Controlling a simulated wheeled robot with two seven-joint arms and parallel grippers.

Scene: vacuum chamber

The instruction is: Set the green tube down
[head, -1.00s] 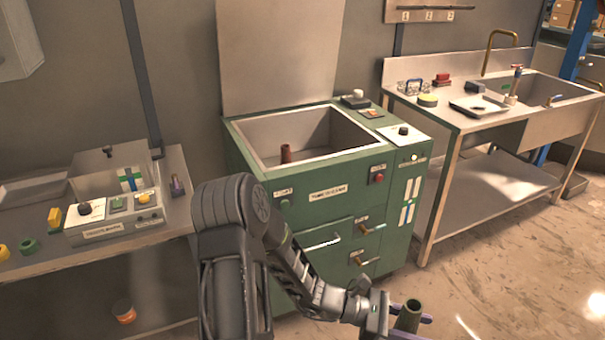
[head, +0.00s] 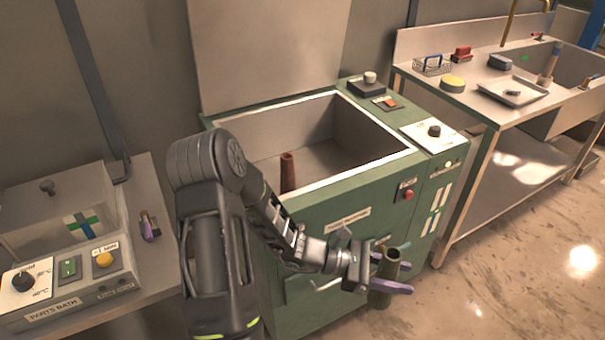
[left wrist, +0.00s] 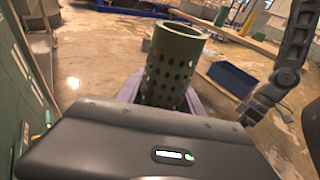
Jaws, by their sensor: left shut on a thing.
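The green tube (head: 385,277) is upright in my left gripper (head: 390,282), in front of the green cabinet. In the left wrist view the tube (left wrist: 168,75) is hollow, open at the top and pierced with several round holes. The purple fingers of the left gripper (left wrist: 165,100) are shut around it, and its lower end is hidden. The tube is held in the air, apart from any surface that I can see. My right gripper is not in the head view; a dark arm link at the right of the left wrist view shows no jaws.
The green cabinet has an open basin (head: 330,160) with a reddish-brown tube (head: 288,172) standing in it. A parts bath (head: 70,290) stands on the left bench. A sink table (head: 470,103) at right holds a shallow tray (head: 513,91), a wire basket (head: 432,66) and a yellow round item (head: 453,84).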

